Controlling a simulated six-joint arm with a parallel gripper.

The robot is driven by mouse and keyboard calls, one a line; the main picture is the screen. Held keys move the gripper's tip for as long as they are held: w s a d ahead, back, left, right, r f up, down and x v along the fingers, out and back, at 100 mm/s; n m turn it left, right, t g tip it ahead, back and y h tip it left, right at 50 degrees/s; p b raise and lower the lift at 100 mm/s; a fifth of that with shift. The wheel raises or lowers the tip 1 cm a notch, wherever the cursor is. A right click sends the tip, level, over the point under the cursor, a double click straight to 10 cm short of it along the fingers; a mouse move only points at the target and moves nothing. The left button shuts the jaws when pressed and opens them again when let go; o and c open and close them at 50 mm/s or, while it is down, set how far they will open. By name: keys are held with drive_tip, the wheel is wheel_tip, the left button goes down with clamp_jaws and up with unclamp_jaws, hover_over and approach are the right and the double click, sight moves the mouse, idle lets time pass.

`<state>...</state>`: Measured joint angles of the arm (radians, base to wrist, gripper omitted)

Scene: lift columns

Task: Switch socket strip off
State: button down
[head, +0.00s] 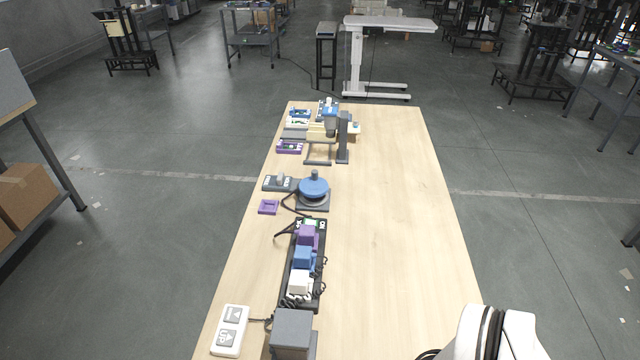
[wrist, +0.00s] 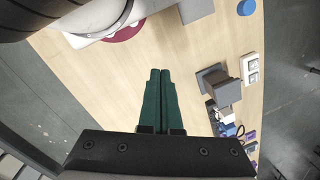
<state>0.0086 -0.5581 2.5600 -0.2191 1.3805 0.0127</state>
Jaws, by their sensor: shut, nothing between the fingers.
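The black socket strip (head: 290,266) lies lengthwise on the left half of the table in the head view. A purple plug (head: 306,236), a blue plug (head: 303,257) and a white plug (head: 299,283) sit on it in a row. A small green-and-white part (head: 311,222) shows at its far end; its switch position is too small to read. My gripper (wrist: 160,72) has dark green fingers, shut and empty, over the table in the wrist view.
A grey block (head: 293,330) stands at the strip's near end, beside a white two-button panel (head: 230,329). Beyond the strip are a blue round-topped device (head: 314,188), a small purple tray (head: 268,207) and a grey stand (head: 343,140). The table's right half (head: 400,220) is clear.

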idle(0.4)
drive_tip(key=w+d+r+t+h, duration=0.1)
drive_tip(key=w+d+t+h, duration=0.15)
drive_tip(key=w, duration=1.15)
drive_tip(key=w+d+t+h, duration=0.1)
drive_tip(key=w+t+h, duration=0.25)
drive_tip(key=w, duration=1.05)
drive_tip(key=w+a+f+n+t+y, duration=0.1)
drive_tip(key=w+a+f+y, duration=0.1)
drive_tip(key=w+a, duration=0.3)
drive_tip(key=w+a+f+n+t+y, duration=0.1)
drive_tip(key=w+a+f+n, duration=0.1)
drive_tip(key=w+a, duration=0.3)
drive_tip(key=w+a+f+n+t+y, duration=0.1)
drive_tip(key=w+a+f+y, duration=0.1)
drive_tip(key=w+a, duration=0.3)
drive_tip(key=shift+a+f+n+y, duration=0.2)
drive_tip(key=shift+a+f, duration=0.15)
drive_tip(key=shift+a, duration=0.35)
drive_tip(key=shift+a+f+n+y, duration=0.1)
drive_tip(key=shift+a+f+n, duration=0.2)
drive_tip(key=shift+a, duration=0.4)
